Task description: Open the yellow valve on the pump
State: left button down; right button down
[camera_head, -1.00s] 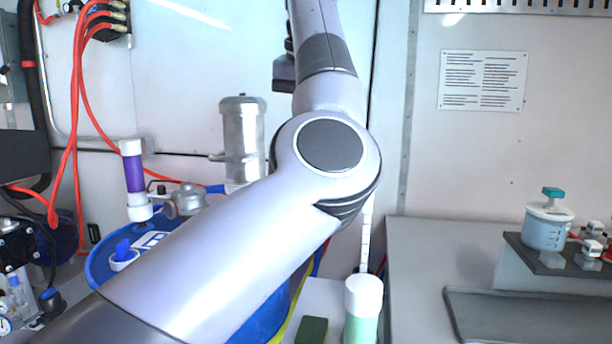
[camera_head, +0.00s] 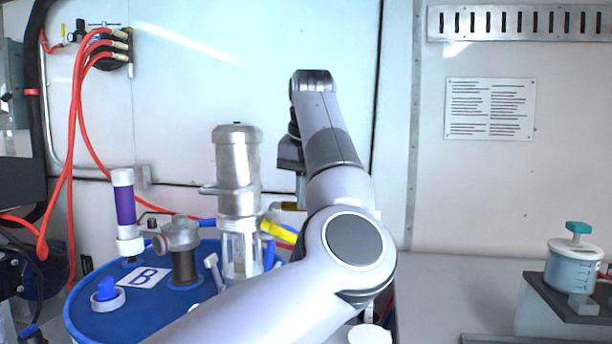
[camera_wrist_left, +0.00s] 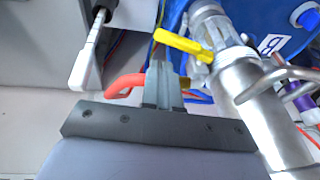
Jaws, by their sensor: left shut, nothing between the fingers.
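The pump (camera_head: 238,170) is a silver cylinder with a clear lower section, standing upright on the blue drum marked B. Its yellow valve (camera_head: 280,231) is a lever sticking out to the right, partly hidden by my left arm. In the left wrist view the yellow valve (camera_wrist_left: 182,44) runs leftward from the silver pump body (camera_wrist_left: 262,105). My left gripper (camera_wrist_left: 159,66) is shut and empty, its tips close to the lever's free end. I cannot tell whether they touch it. In the head view the fingers are mostly hidden by my arm. My right gripper is not in view.
The blue drum (camera_head: 95,318) also carries a purple-banded tube (camera_head: 124,204) and a blue cap (camera_head: 107,290). Red hoses (camera_head: 72,150) hang at the left. A white handle (camera_wrist_left: 90,55) is left of my fingers in the wrist view. A grey counter (camera_head: 450,285) lies right.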

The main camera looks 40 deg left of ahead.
aim_at(295, 234)
pick_arm(q)
jog(key=shift+s+a+f, duration=0.1)
jog(key=shift+a+f, duration=0.15)
jog(key=shift+f, duration=0.55)
jog(key=shift+s+a+f, duration=0.1)
jog(key=shift+a+f, duration=0.2)
jog(key=shift+f, duration=0.55)
jog(key=shift+s+a+f, duration=0.1)
jog(key=shift+a+f, duration=0.15)
jog(key=shift+f, duration=0.55)
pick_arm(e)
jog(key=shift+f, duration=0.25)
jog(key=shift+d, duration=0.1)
